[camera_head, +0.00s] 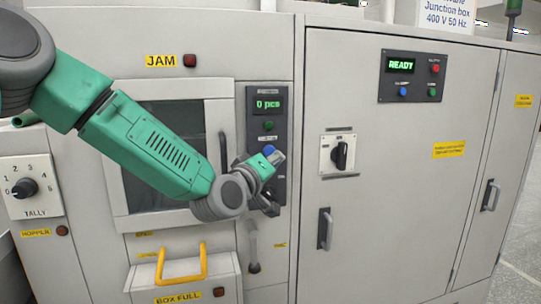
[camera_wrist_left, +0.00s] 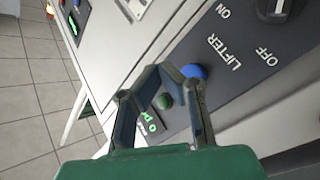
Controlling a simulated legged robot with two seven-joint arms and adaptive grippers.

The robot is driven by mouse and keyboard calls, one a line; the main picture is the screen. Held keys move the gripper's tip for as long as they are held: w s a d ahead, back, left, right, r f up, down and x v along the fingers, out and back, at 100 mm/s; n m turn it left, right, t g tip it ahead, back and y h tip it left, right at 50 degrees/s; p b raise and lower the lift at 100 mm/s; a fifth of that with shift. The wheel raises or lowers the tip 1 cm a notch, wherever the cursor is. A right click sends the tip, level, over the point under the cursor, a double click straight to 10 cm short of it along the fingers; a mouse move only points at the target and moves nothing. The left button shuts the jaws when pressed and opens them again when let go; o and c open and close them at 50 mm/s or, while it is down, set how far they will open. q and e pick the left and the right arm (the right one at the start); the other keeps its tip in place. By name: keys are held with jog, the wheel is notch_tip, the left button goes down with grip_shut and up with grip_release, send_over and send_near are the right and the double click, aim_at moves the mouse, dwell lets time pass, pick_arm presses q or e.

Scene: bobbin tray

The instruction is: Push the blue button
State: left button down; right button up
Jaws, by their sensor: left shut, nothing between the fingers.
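A blue button (camera_head: 268,149) sits on the narrow dark panel (camera_head: 283,104), below a green button (camera_head: 268,126) and a green "0 pcs" display (camera_head: 268,104). My left gripper (camera_head: 275,158) is at this panel, partly overlapping the blue button. In the left wrist view the blue button (camera_wrist_left: 196,72) shows just right of the tips of my left gripper (camera_wrist_left: 161,70), which is shut and empty. I cannot tell whether a finger touches the button. A second blue button (camera_head: 403,91) is on the READY panel at the right. My right gripper is not in view.
A LIFTER ON/OFF knob (camera_wrist_left: 278,8) is on the same dark panel. A door with a handle (camera_head: 223,148) lies behind my left arm. A yellow handle (camera_head: 181,266) sticks out below. A rotary switch (camera_head: 340,154) is on the right cabinet.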

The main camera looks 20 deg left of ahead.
pick_arm(q)
jog(key=shift+s+d, duration=0.6)
jog(key=shift+s, duration=0.2)
jog(key=s+f+m+g+b, duration=0.25)
jog(key=s+f, duration=0.35)
jog(key=f, duration=0.7)
jog(key=s+a+f+m+g+y+b, duration=0.1)
jog(key=s+f+g, duration=0.35)
jog(key=f, duration=0.85)
jog(key=s+f+m+g+b, duration=0.1)
jog(key=s+f+g+b, duration=0.1)
jog(key=s+f, duration=0.8)
jog(key=s+a+f+m+g+y+b, duration=0.1)
jog(key=s+a+f+g, duration=0.3)
jog(key=s+f, duration=0.6)
jog(key=s+a+f+m+g+y+b, duration=0.2)
jog(key=s+a+f+g+b, duration=0.1)
jog(key=s+f, duration=0.7)
jog(key=s+a+g, duration=0.1)
jog(key=s, duration=0.3)
jog(key=shift+s+a+g, duration=0.25)
jog(key=shift+s+g, duration=0.1)
jog(key=shift+g, duration=0.05)
jog(key=shift+f+m, duration=0.1)
jog(key=shift+m, duration=0.15)
